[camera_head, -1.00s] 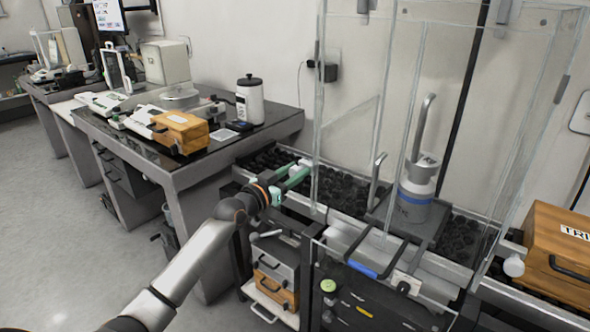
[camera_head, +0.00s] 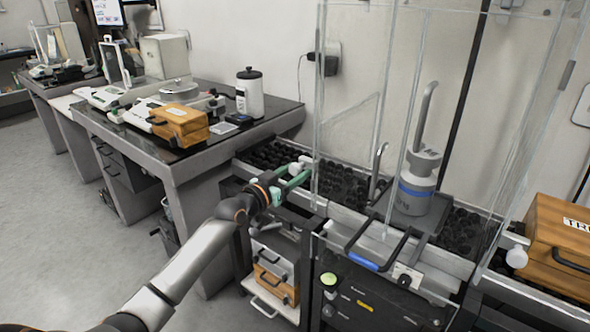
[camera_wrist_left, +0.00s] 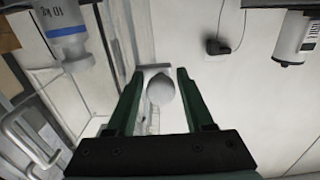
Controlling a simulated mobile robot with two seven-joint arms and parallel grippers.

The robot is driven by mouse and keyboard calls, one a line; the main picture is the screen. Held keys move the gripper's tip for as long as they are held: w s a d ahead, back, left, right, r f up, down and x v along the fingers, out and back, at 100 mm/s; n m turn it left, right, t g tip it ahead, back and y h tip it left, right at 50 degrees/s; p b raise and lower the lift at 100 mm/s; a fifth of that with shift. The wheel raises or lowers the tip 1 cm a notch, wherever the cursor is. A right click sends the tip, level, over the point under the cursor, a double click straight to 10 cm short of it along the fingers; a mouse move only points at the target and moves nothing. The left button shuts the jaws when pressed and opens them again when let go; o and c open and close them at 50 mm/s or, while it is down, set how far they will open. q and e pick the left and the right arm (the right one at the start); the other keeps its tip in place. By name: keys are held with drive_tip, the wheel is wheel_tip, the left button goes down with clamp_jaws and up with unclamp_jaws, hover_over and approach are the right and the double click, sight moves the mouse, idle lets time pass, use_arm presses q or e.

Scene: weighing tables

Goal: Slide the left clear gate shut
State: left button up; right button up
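The clear enclosure has a left gate (camera_head: 330,120), a see-through panel at its left side. A pale round knob (camera_head: 297,168) sits at the gate's lower outer side; it also shows in the left wrist view (camera_wrist_left: 160,89). My left gripper (camera_head: 297,174) is at this knob, with its green fingers pointing toward the enclosure. In the left wrist view the fingers (camera_wrist_left: 160,85) stand apart on either side of the knob, with narrow gaps showing. Whether a fingertip touches it cannot be told. My right gripper is not in view.
Inside the enclosure stands a grey weight with a blue band (camera_head: 415,185) and hooked handle. A wooden box (camera_head: 555,245) and another pale knob (camera_head: 516,258) are at the right. A side table (camera_head: 200,158) at the left carries a wooden case (camera_head: 180,124) and white canister (camera_head: 250,95).

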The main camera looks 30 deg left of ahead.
use_arm(q)
drive_tip(key=shift+r, duration=0.25)
drive_tip(key=shift+s, duration=0.3)
drive_tip(key=shift+s+a+r+p, duration=0.15)
drive_tip(key=shift+s+p, duration=0.25)
drive_tip(key=shift+s, duration=0.6)
drive_tip(key=s+p, duration=0.1)
drive_tip(key=s, duration=0.9)
drive_tip(key=shift+a, duration=0.35)
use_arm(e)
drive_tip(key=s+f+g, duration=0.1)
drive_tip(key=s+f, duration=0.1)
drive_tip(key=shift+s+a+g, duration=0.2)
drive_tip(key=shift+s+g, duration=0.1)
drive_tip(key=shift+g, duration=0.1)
use_arm(q)
drive_tip(key=shift+w, duration=0.1)
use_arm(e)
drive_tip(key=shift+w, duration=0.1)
